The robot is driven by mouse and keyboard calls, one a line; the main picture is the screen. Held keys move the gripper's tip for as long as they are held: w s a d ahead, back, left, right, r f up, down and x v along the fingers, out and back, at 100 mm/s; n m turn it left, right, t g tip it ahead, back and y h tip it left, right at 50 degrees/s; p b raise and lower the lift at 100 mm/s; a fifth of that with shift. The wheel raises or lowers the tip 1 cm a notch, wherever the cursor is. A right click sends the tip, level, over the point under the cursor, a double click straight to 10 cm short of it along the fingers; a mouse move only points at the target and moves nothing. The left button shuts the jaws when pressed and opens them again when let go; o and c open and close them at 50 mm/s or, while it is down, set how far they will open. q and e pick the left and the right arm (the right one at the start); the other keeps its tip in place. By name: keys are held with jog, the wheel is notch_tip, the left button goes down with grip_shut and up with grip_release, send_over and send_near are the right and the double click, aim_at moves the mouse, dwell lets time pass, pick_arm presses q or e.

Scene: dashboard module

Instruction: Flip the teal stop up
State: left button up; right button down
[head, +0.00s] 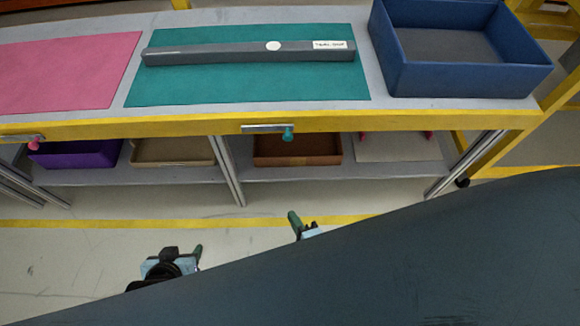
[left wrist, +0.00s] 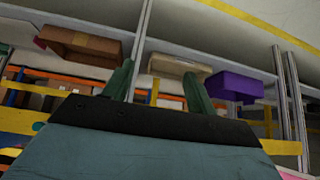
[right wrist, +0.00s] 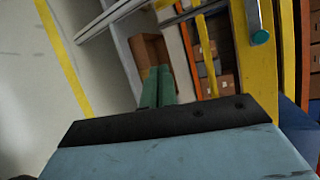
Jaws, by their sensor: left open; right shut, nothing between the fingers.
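The teal stop (head: 288,134) is a small teal knob at the right end of a metal strip on the yellow front edge of the bench. It hangs at the lower side of that edge. In the right wrist view a teal round end (right wrist: 260,38) shows on the yellow edge, above and right of the fingers. My right gripper (head: 296,225) is shut and empty, below and in front of the stop, apart from it. My left gripper (head: 184,254) is open and empty, lower and further left; its spread fingers show in the left wrist view (left wrist: 162,90).
A grey bar (head: 235,53) with a white label lies on a teal mat (head: 150,92). A pink mat (head: 70,70) and a second, pinkish-red stop (head: 36,142) are at left. A blue bin (head: 455,80) stands at right. Shelf boxes sit below the bench; the floor in front is clear.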

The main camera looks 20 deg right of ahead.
pick_arm(q)
notch_tip(320, 180, up, 14)
jog(key=w+d+t+b, duration=0.1)
jog(key=w+t+b, duration=0.1)
jog(key=b, duration=0.6)
jog(key=shift+f+t+h, duration=0.25)
jog(key=shift+t+h, duration=0.15)
jog(key=shift+t, duration=0.5)
pick_arm(e)
jog(key=w+r+m+t+h, duration=0.2)
jog(key=m+h, duration=0.1)
jog(key=m, duration=0.6)
jog(key=w+d+r+m+t+h, duration=0.1)
jog(key=w+r+m+t+h, duration=0.1)
jog(key=m, duration=0.7)
jog(key=shift+r+h, duration=0.85)
jog(key=shift+h, duration=0.15)
pick_arm(q)
jog(key=shift+w, duration=0.1)
